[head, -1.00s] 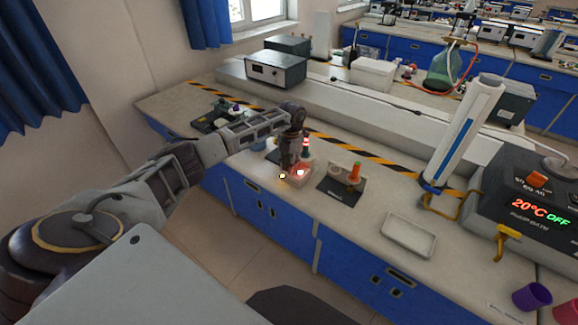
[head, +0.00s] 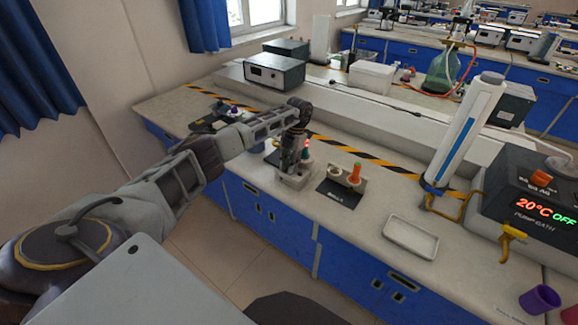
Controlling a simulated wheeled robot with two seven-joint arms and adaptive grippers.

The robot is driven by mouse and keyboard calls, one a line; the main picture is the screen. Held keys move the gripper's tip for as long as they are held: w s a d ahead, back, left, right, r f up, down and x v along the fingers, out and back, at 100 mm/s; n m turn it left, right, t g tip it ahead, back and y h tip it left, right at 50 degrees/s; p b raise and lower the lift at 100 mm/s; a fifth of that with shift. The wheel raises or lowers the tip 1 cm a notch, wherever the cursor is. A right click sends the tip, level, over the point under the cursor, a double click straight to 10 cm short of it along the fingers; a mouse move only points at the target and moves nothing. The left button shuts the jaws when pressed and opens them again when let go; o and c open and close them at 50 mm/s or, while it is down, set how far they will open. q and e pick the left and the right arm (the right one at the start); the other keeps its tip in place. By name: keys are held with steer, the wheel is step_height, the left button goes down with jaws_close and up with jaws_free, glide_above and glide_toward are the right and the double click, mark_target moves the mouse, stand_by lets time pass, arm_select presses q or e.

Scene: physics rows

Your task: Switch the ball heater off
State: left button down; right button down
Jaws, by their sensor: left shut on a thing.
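The ball heater (head: 296,180) is a small pale box near the front edge of the bench, in the middle of the head view. No red glow shows on it. A small signal post (head: 307,150) with a red top stands just behind it, partly hidden by my gripper. My left gripper (head: 288,163) points down at the left side of the heater and is shut on a small part there, which its fingers hide. My right gripper is not in view.
A dark plate with an orange-topped piece (head: 354,173) stands right of the heater. A black-yellow strip (head: 350,150) runs behind.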

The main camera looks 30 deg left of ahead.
arm_select(q)
steer(key=c, duration=1.2)
jaws_free()
steer(key=shift+c, duration=0.2)
steer(key=v, duration=1.2)
